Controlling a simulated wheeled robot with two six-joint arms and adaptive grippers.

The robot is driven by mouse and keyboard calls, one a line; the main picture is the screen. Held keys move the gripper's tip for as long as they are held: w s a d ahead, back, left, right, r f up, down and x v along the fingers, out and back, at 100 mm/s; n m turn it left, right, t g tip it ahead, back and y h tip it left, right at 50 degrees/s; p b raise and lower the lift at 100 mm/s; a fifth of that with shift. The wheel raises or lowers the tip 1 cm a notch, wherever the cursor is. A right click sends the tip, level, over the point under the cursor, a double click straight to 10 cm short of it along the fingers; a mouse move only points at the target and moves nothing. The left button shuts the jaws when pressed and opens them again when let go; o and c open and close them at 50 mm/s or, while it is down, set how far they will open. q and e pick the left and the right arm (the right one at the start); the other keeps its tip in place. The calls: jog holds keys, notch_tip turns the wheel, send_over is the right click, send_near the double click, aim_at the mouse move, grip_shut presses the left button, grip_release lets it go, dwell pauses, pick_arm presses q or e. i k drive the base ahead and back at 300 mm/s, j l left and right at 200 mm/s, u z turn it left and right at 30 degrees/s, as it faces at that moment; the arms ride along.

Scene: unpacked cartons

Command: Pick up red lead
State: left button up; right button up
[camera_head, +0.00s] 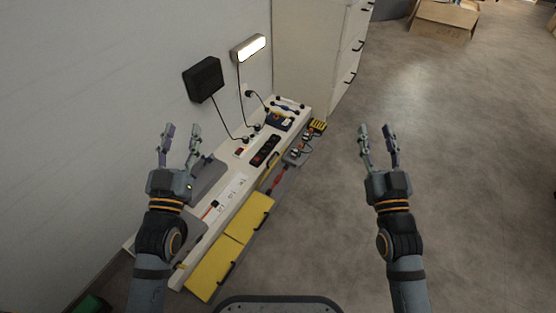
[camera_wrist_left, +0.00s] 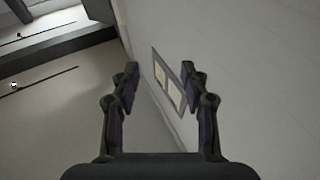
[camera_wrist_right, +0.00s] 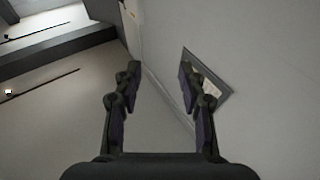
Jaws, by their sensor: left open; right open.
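A thin red item (camera_head: 277,181), which may be the red lead, shows at the front edge of the white bench (camera_head: 247,166), just above the yellow drawer fronts. A smaller red piece (camera_head: 213,205) is on the bench top by a white item; I cannot tell whether it is a lead. My left gripper (camera_head: 181,132) is open and empty, up over the bench's left side near the wall. My right gripper (camera_head: 376,132) is open and empty over bare floor, right of the bench. Neither wrist view shows anything red or anything between the fingers.
A black wall box (camera_head: 203,79) and a lit lamp (camera_head: 248,48) have cables running to the bench. A dark socket strip (camera_head: 265,150) lies on it. Yellow drawers (camera_head: 214,268) face the floor. A tall cabinet (camera_head: 318,50) stands behind. A cardboard carton (camera_head: 443,20) is far right. Right-hand floor is clear.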

aim_at(269, 192)
jog(key=i+l, duration=0.25)
jog(key=i+l+u, duration=0.15)
jog(key=l, duration=0.35)
jog(key=i+l, duration=0.35)
jog(key=i+l+u, duration=0.15)
jog(key=l, duration=0.3)
jog(key=i+l, duration=0.3)
jog(key=l+u, duration=0.05)
jog(key=l, duration=0.05)
